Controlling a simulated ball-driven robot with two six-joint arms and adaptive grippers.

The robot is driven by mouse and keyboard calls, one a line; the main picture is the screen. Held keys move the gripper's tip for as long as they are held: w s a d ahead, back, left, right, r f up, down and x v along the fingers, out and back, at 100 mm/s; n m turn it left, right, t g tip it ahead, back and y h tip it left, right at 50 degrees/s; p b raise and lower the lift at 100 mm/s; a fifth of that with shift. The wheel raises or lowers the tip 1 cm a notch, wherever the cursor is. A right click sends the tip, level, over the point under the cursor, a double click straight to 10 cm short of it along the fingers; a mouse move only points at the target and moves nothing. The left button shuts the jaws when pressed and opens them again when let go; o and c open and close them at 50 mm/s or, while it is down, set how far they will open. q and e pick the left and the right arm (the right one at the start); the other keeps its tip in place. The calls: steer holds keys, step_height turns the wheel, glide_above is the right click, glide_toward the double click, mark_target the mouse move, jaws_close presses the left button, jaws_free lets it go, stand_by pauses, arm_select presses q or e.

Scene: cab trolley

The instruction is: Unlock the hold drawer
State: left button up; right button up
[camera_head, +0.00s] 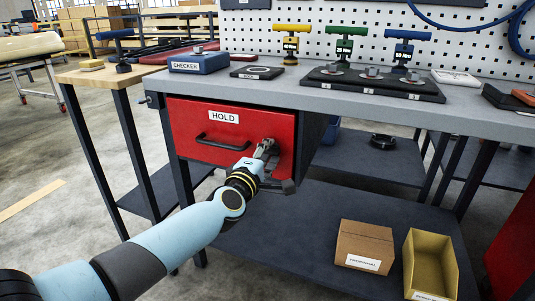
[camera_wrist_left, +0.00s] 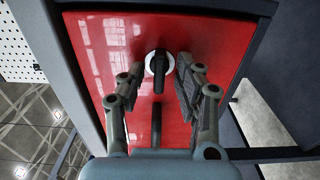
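The hold drawer (camera_head: 237,130) is red with a white HOLD label and a black bar handle (camera_head: 222,143). Its front looks shut in the head view. My left gripper (camera_head: 267,147) is at the right part of the drawer front, right of the handle. In the left wrist view my left gripper (camera_wrist_left: 158,88) has its two fingers apart, on either side of a dark upright piece in a pale round lock ring (camera_wrist_left: 160,63) on the red front. No finger clearly touches that piece. The gripper hides the lock in the head view. My right gripper is out of view.
The grey bench top (camera_head: 300,93) bears a blue CHECKER box (camera_head: 198,62), a dark pad (camera_head: 257,72) and a black tray (camera_head: 372,85). Yellow, green and blue T-handled tools stand behind. A brown box (camera_head: 364,247) and a yellow bin (camera_head: 430,265) are on the lower shelf.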

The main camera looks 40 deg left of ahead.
arm_select(q)
steer(key=v, duration=1.2)
